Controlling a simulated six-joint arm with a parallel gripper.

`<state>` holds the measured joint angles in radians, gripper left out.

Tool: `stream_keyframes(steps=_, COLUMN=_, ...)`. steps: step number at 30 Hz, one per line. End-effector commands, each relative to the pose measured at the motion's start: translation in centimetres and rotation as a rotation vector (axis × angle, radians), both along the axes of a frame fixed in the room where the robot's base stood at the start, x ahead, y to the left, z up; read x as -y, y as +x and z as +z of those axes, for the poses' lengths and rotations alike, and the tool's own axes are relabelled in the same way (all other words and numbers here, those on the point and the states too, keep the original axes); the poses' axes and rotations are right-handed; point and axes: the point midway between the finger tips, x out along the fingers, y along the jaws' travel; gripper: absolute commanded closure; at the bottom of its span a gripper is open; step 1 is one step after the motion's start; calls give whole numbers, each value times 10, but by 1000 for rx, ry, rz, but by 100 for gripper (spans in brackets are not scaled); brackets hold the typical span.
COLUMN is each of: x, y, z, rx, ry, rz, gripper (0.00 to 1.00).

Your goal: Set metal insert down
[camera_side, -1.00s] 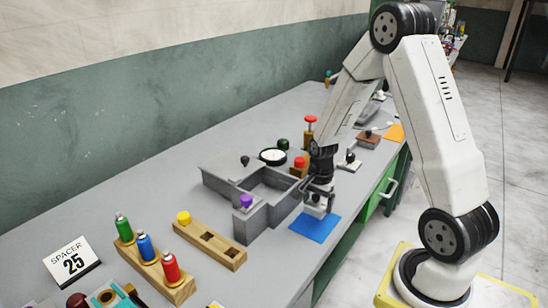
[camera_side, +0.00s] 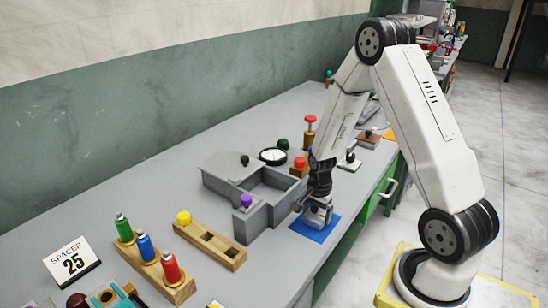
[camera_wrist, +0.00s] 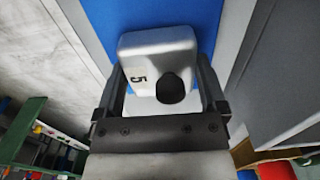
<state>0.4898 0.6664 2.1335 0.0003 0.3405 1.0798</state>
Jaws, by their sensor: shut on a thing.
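The mat also shows behind the insert in the wrist view (camera_wrist: 190,15). I cannot tell whether the insert touches the mat.
A grey open box mould (camera_side: 270,200) with a purple-knobbed post (camera_side: 246,201) stands just left of the mat. A wooden block with a yellow peg (camera_side: 210,245) and a rack of coloured bottles (camera_side: 158,270) are farther left. The bench edge lies close on the right.

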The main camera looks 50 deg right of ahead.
Motion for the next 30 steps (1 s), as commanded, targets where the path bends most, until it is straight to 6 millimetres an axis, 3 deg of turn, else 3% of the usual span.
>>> stream_keyframes(steps=8, x=0, y=0, z=-3, rx=0, ry=0, rz=0, gripper=91)
stream_keyframes(steps=9, x=0, y=0, z=-3, rx=0, ry=0, rz=0, gripper=0)
stream_keyframes(steps=22, x=0, y=0, z=1, rx=0, ry=0, rz=0, gripper=0)
stream_keyframes(steps=30, x=0, y=0, z=21, rx=2, ry=-1, rz=0, gripper=0)
